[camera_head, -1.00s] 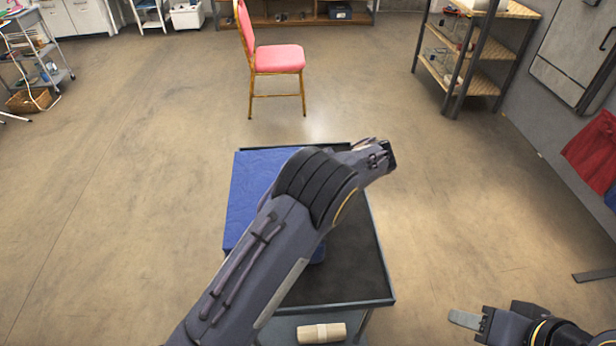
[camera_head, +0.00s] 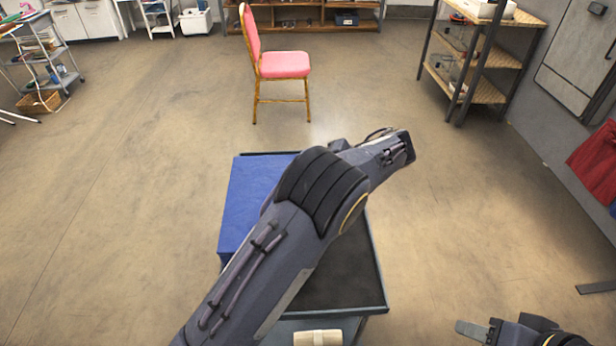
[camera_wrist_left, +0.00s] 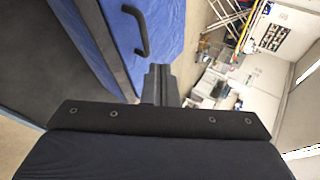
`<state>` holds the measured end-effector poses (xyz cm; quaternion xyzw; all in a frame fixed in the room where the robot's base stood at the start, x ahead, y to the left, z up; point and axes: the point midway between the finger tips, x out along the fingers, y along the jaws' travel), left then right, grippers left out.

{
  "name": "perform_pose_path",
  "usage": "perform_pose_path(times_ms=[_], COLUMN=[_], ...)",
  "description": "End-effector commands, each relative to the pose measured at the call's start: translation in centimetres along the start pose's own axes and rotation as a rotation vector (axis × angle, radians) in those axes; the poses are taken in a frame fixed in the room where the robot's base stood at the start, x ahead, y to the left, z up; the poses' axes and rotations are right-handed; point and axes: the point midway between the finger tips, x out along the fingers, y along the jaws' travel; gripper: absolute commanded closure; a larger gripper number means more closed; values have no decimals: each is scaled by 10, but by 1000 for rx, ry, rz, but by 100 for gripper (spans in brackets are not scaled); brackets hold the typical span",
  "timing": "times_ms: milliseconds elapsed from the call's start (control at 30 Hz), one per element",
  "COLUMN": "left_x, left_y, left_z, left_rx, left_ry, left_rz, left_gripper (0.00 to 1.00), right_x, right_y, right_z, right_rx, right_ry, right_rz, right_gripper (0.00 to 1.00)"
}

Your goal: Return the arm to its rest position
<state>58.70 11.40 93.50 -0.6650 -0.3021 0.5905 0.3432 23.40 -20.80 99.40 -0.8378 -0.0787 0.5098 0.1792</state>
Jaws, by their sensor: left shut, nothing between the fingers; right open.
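My left arm (camera_head: 275,250) reaches from the lower left across a dark cart, its wrist end at the cart's far right. In the left wrist view my left gripper (camera_wrist_left: 159,84) is shut and empty, its fingers together beside a blue case (camera_wrist_left: 95,40) with a black handle (camera_wrist_left: 143,30). The gap between fingers and case is hard to judge. In the head view my left fingers are not visible. My right gripper (camera_head: 474,331) is at the bottom right edge, partly cut off, open and empty, right of the cart.
The cart's dark top (camera_head: 345,275) bears the blue case (camera_head: 255,190), partly hidden by my arm. A beige roll (camera_head: 318,338) lies at the near end. A pink chair (camera_head: 284,65) stands beyond, a shelf rack (camera_head: 485,60) far right. Floor around the cart is clear.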

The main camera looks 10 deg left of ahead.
Motion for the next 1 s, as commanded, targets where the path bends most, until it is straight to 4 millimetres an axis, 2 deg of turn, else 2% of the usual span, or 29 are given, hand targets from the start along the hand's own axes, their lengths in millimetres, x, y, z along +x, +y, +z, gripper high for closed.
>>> perform_pose_path(times_ms=[100,200,333,533,667,767,900,1000], left_x=[-25,-41,-53,-56,-41,-16,16,28], left_y=[3,5,5,4,-16,-44,-83,-104], left_z=[-2,-2,-2,-2,5,21,62,97], left_rx=[-3,-3,-2,-2,-2,0,-9,-30], left_ry=[5,4,3,-1,-40,-94,-148,-154], left_rz=[1,1,2,8,85,220,468,640], left_gripper=[100,100,100,100,100,100,100,100], right_x=[3,3,3,3,3,3,3,3], right_y=[1,2,2,2,2,1,1,2], right_z=[1,2,2,1,1,1,1,1], right_rx=[0,0,0,0,0,0,0,0], right_ry=[0,1,1,1,1,1,1,1], right_rz=[0,0,0,0,0,0,0,0], right_gripper=[55,55,55,55,55,55,55,55])
